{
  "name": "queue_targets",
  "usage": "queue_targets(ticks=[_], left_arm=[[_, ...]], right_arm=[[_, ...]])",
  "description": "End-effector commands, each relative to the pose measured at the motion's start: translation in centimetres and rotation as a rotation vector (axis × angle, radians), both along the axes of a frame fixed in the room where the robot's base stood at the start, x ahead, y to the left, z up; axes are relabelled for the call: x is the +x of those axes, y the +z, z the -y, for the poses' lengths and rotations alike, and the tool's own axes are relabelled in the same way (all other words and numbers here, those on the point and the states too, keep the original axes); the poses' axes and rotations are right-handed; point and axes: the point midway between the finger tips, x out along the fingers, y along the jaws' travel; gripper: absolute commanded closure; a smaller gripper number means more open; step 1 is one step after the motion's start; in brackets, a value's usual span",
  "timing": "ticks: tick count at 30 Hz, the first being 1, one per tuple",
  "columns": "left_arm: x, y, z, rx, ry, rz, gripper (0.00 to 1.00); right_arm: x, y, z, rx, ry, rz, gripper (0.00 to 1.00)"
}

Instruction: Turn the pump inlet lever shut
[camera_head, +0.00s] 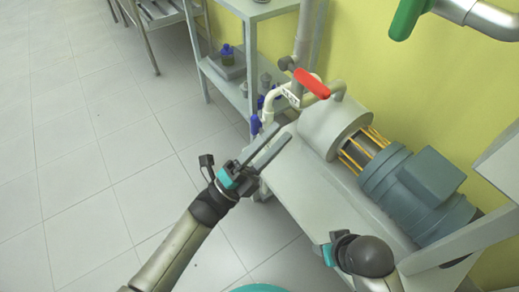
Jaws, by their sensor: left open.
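The pump (335,127) is a pale cylinder joined by a cage of yellow rods to a blue-grey motor (415,185), on a light grey bench. A red lever (311,83) sits on the pale piping above the pump's left end and slants down to the right. Which lever is the inlet lever, I cannot tell for sure. My left gripper (277,143) is open and empty, left of the pump and below the red lever, apart from it. My right arm (365,255) shows at the bottom right; its fingers cannot be made out.
A grey shelf rack (222,77) with bottles stands behind, near the yellow wall. A green handle (408,18) on a metal pipe hangs at the top right. The tiled floor at left is clear.

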Motion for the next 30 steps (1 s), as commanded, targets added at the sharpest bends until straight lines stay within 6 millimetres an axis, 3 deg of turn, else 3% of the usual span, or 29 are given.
queue_targets(ticks=[9,30], left_arm=[[-2.1,-2.4,-2.8,0.001,0.001,0.0,0.39],[-2.2,-2.5,-3.0,0.002,0.0,0.001,0.39]], right_arm=[[-0.1,-0.3,0.0,-0.001,0.0,-0.003,0.5],[-0.1,-0.3,0.0,0.0,-0.001,-0.004,0.5]])
